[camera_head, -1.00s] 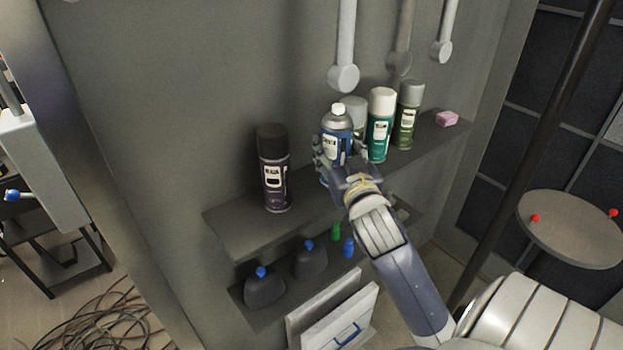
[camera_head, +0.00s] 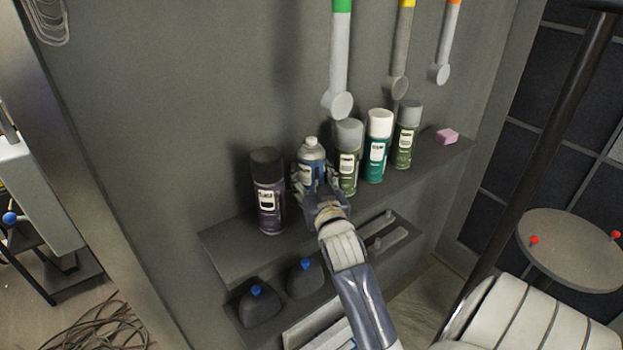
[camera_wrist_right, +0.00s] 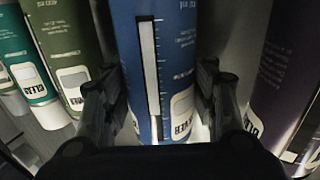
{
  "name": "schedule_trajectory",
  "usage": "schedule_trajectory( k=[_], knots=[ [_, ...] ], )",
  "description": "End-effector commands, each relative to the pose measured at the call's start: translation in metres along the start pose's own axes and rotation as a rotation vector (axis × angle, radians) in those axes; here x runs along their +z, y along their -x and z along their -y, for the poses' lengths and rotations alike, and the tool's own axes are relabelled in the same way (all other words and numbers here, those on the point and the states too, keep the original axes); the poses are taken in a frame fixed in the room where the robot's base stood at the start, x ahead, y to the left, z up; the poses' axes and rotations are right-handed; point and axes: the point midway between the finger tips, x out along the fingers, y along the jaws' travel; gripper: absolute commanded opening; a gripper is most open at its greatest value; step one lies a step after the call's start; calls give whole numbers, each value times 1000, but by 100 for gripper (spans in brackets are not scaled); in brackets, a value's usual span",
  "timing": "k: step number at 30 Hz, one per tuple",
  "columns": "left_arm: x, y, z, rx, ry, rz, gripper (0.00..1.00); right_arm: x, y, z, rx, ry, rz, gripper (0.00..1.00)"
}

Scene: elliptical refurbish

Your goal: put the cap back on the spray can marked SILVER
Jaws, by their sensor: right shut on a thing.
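The blue spray can (camera_head: 313,172) has a bare silver top with a white nozzle and no cap. My right gripper (camera_head: 322,190) is shut around it from the front. In the wrist view the blue can (camera_wrist_right: 150,60) stands between the two fingers, and its partly cut-off label seems to end in "VER". It is between the black-capped can (camera_head: 267,190) and the grey-capped olive can (camera_head: 348,160). I cannot tell whether its base touches the shelf (camera_head: 225,258). I see no loose cap. My left gripper is not in view.
A white-capped teal can (camera_head: 377,145), another green can (camera_head: 408,135) and a pink block (camera_head: 446,136) stand to the right. Wall tubes (camera_head: 338,75) hang above. Dark bottles with blue caps (camera_head: 258,303) are on the lower shelf. A round table (camera_head: 575,250) is at right.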

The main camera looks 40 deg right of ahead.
Motion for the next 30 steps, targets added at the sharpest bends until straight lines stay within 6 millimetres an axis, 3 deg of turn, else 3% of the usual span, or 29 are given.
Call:
schedule_trajectory(
  k=[3,14,15,17,30],
  knots=[
    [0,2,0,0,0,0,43,9,0,0,0,1,-4,20],
    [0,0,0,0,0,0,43,13,0,0,0,0,-6,20],
    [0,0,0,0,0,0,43,14,0,0,0,0,-2,58],
    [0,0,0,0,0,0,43,14,0,0,0,0,-2,71],
    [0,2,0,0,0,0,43,11,0,0,0,0,-3,73]
  ],
)
